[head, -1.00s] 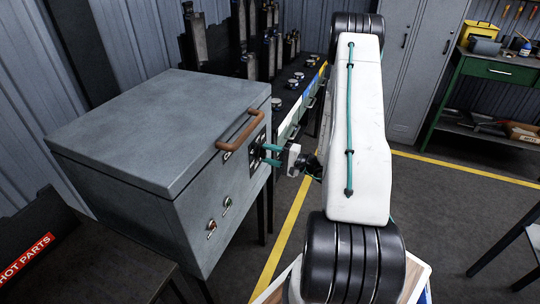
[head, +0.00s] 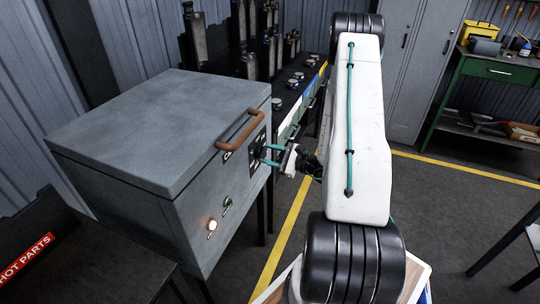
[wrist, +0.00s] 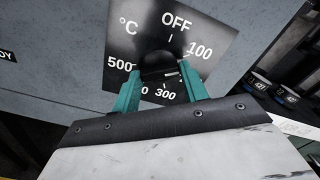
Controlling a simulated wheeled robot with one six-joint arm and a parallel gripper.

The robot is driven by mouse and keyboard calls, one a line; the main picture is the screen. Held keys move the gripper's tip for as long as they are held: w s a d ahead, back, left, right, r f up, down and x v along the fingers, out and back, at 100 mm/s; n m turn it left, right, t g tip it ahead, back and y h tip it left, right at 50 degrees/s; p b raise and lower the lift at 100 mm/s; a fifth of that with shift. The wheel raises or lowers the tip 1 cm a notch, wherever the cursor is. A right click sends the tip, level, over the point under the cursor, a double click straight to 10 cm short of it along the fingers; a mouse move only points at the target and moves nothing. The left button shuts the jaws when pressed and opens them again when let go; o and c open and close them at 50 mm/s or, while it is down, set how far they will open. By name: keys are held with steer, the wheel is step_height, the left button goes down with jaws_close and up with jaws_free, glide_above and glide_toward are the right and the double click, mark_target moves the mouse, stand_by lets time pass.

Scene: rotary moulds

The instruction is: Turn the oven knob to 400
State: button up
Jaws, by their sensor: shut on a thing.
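The grey oven (head: 120,190) stands at left in the head view, with a brown handle (head: 240,130) on its lid. Its black dial plate (wrist: 208,28) fills the middle of the wrist view, reading OFF at top, 100 at right, 300 at bottom and 500 at left. The round black oven knob (wrist: 160,64) sits at the plate's centre. My gripper (wrist: 160,76) is shut on the knob, one teal finger on each side. The gripper (head: 264,154) also shows at the oven front in the head view. The fingers partly hide the 200 and 400 marks. I cannot make out the knob's pointer clearly.
A glowing lamp (head: 212,225) and a small switch (head: 227,203) are on the oven front below the dial. A dark bench (head: 300,88) with several round parts stands behind the gripper. A green workbench (head: 500,70) is far right. The floor at right is mostly clear.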

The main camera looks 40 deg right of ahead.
steer(key=m, duration=2.8)
steer(key=shift+f, duration=0.1)
steer(key=shift+m, duration=0.3)
steer(key=o, duration=1)
steer(key=v, duration=0.8)
